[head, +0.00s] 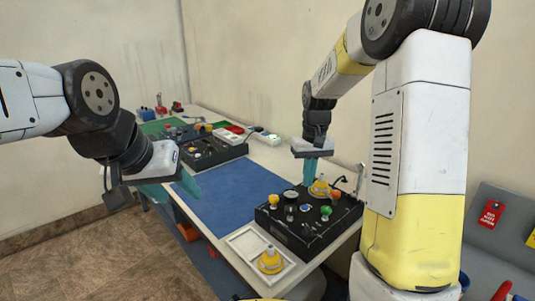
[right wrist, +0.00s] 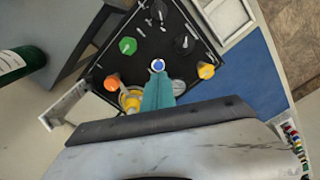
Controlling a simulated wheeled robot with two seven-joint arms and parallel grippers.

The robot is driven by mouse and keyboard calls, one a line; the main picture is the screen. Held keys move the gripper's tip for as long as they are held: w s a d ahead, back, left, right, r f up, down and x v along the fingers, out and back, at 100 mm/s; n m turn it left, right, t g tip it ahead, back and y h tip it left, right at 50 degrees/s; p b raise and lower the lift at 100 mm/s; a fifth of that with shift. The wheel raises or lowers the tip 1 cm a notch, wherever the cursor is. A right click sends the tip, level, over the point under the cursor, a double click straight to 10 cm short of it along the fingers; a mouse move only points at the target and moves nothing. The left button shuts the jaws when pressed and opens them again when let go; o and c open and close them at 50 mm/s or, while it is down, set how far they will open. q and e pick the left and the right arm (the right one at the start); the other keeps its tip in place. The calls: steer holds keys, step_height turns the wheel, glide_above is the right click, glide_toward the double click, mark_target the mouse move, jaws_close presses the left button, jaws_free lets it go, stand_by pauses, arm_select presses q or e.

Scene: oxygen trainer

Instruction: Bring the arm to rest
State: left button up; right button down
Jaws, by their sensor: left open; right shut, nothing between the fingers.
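My right gripper (head: 311,170) hangs fingers down above the back edge of the black control box (head: 300,240) on the table. Its teal fingers are shut with nothing between them. In the right wrist view the shut fingertips (right wrist: 158,80) appear close to a blue button (right wrist: 158,65) on the box; I cannot tell whether they touch anything. An orange knob (right wrist: 111,83) and a yellow-ringed part (right wrist: 131,99) lie beside the fingers. My left gripper (head: 188,188) is open and empty, at the left of the blue mat, with its teal fingers pointing right.
A blue mat (head: 235,192) covers the table's middle and is bare. A white tray (head: 247,242) with a yellow piece (head: 270,261) lies at the near edge. A second black box (head: 212,150) stands farther back. A green cylinder (right wrist: 20,63) stands beyond the control box in the wrist view.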

steer(key=s+r+t, duration=0.2)
steer(key=s+r, duration=0.2)
steer(key=s, duration=0.3)
steer(key=s+a+r+t+y, duration=0.1)
steer(key=s+r, duration=0.3)
steer(key=s, duration=0.4)
steer(key=s+a+r+t, duration=0.1)
steer(key=s+r+t, duration=0.1)
steer(key=s+r, duration=0.2)
steer(key=s, duration=0.3)
steer(key=shift+s+m+t+y, duration=0.35)
steer(key=shift+m+t+y, duration=0.05)
steer(key=shift+r, duration=0.1)
